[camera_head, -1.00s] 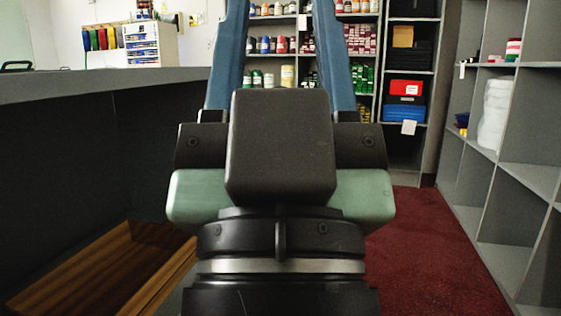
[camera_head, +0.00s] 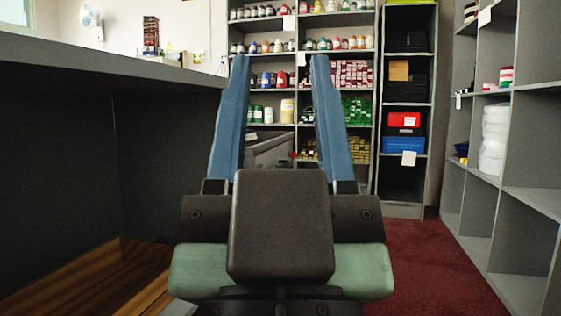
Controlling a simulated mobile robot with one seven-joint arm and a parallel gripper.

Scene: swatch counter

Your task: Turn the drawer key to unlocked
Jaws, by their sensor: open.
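My gripper (camera_head: 277,72) is in the lower middle of the head view, its two blue fingers pointing up and away from me. The fingers are wide apart with nothing between them. Shelves show through the gap behind them. No drawer key or lock can be made out in this view. A brown wooden box-like piece (camera_head: 95,280), perhaps an open drawer, is low at the left, partly hidden by my gripper.
A grey counter (camera_head: 120,70) with a dark front runs along the left. Grey cubbyhole shelves (camera_head: 535,200) line the right. Stocked shelves (camera_head: 290,51) stand at the back. Red carpet (camera_head: 435,265) is clear between my gripper and the right shelves.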

